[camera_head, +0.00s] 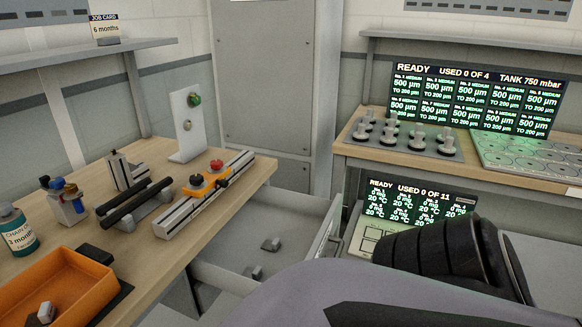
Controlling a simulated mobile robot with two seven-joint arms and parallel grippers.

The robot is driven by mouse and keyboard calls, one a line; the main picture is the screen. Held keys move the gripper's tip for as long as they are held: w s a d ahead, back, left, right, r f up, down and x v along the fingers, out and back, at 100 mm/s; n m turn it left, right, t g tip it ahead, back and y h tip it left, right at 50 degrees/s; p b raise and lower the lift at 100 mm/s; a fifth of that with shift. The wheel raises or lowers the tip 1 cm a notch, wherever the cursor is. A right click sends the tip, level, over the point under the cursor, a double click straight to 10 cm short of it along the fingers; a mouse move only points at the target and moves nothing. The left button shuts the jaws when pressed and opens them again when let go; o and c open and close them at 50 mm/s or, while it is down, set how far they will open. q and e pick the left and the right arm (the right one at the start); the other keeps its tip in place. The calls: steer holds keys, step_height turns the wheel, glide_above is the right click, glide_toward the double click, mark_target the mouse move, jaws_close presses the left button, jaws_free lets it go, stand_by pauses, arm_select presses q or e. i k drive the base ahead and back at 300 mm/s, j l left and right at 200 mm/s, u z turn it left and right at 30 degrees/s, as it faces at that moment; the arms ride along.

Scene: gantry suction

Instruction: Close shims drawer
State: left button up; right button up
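An open drawer (325,230) sticks out from under the left workbench, in the lower middle of the head view. I can read no label on it, so I cannot tell whether it is the shims drawer. Its pale tray holds a few small grey blocks (270,244). My arm, a grey-purple link with a black ribbed joint, crosses the lower right and hides the near part of the drawer. Neither of my grippers shows, so their state and distance from the drawer cannot be seen.
A right bench (350,152) holds suction cups on a plate and a display (470,95). A lower display (420,203) stands beside the drawer.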

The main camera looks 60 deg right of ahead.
mark_target(304, 226)
steer(key=z, duration=2.2)
steer(key=i+u, duration=0.4)
